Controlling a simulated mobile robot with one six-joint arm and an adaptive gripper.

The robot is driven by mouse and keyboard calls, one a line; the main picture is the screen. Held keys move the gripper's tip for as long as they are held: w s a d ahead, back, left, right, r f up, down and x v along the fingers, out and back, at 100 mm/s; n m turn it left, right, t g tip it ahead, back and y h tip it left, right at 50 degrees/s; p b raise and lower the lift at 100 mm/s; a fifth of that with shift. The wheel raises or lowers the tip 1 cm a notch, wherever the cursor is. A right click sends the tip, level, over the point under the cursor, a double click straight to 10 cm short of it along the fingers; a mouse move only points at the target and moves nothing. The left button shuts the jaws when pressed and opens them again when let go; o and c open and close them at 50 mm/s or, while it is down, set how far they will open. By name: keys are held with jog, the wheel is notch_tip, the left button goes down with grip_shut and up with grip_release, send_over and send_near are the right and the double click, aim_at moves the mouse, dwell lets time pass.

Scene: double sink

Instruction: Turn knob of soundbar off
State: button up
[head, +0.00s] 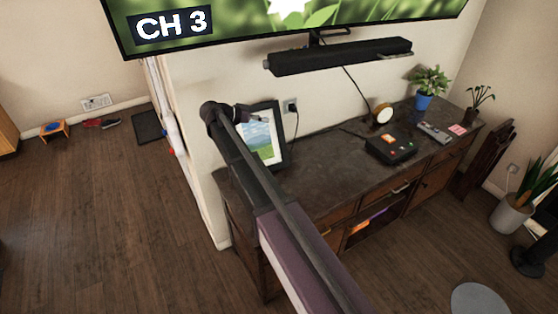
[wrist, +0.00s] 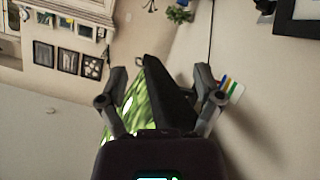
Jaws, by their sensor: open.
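The black soundbar (head: 340,58) is mounted on the wall just below the TV (head: 300,22), above the dark cabinet. My gripper (wrist: 160,76) is open in the wrist view. Its two fingers stand apart, and the end of the soundbar (wrist: 165,95) shows between them, beyond the fingertips. The TV's green screen (wrist: 138,105) shows beside it. I cannot tell whether the fingers touch anything. In the head view my arm reaches up left, its end in front of the picture frame and lower left of the soundbar.
The cabinet (head: 335,178) carries a picture frame (head: 262,138), a black box with buttons (head: 390,148), a round clock (head: 382,113), a remote (head: 434,132) and a potted plant (head: 427,88). A wall edge stands at its left. The floor at left is mostly clear.

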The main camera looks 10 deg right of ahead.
jog(key=s+d+f+n+g+y+b, duration=0.1)
jog(key=s+d+f+n+y+b, duration=0.2)
jog(key=s+f, duration=0.6)
notch_tip(320, 180, down, 2)
jog(key=shift+s+d+f+g+y+b, duration=0.1)
jog(key=shift+s+d+g+y+b, duration=0.25)
jog(key=shift+d+b, duration=0.6)
jog(key=shift+a, duration=0.15)
jog(key=s+f+n+y, duration=0.3)
jog(key=s+n+y, duration=0.1)
jog(key=s, duration=0.7)
jog(key=s+f+n+g+y+b, duration=0.1)
jog(key=s+f+n+y, duration=0.2)
jog(key=s, duration=0.7)
jog(key=shift+s+a+f+n+y, duration=0.2)
jog(key=shift+s+n+y, duration=0.25)
jog(key=shift+y, duration=0.7)
jog(key=shift+w, duration=0.1)
jog(key=c, duration=0.4)
